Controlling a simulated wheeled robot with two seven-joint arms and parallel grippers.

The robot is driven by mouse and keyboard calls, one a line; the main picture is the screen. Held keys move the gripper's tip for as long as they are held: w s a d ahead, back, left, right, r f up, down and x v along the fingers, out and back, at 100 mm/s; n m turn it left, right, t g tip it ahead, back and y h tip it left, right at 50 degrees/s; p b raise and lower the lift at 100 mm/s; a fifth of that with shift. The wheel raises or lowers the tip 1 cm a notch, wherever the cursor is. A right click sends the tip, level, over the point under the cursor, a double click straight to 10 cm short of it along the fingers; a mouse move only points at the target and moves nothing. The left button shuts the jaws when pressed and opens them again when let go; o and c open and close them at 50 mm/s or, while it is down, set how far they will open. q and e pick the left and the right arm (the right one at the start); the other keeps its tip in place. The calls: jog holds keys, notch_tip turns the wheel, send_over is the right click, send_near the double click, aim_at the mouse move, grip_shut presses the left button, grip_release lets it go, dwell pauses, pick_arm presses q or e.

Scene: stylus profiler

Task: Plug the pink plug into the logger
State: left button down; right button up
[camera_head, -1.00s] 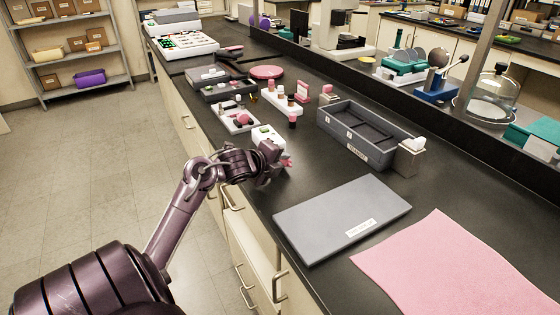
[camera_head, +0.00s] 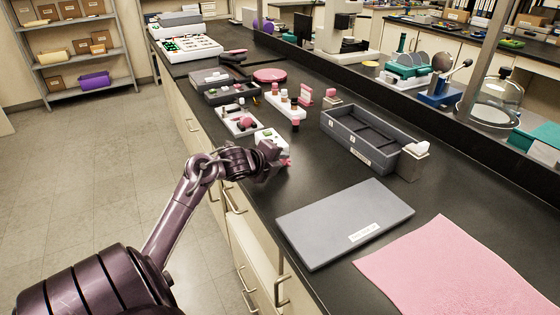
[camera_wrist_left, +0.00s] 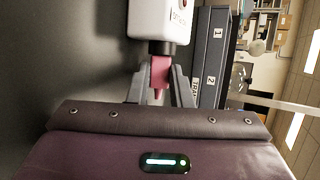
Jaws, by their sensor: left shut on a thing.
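The pink plug (camera_wrist_left: 160,72) is between the fingers of my left gripper (camera_wrist_left: 162,90), which is shut on it. In the head view, a bit of pink (camera_head: 285,162) shows at the tip of my left gripper (camera_head: 277,158). The white logger (camera_wrist_left: 160,18) is straight ahead of the plug in the wrist view, with a dark collar on its near face. The plug's front end meets or overlaps that collar; I cannot tell how deep it sits. In the head view the logger (camera_head: 268,138) stands just beyond the gripper, partly hidden by it. My right gripper is out of view.
A grey divided tray (camera_head: 362,140) stands to the right, beside the logger in the wrist view. A grey flat panel (camera_head: 345,224) and a pink mat (camera_head: 455,270) lie nearer. A white tray (camera_head: 240,122) and a rack of bottles (camera_head: 286,104) are behind. The black bench between gripper and panel is clear.

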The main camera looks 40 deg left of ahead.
pick_arm(q)
jog(key=c, duration=1.3)
grip_release()
jog(key=shift+o, duration=0.3)
jog(key=shift+d, duration=0.1)
jog(key=shift+f, duration=0.15)
jog(key=shift+c, duration=0.6)
jog(key=shift+o, duration=0.3)
jog(key=shift+s+f, duration=0.1)
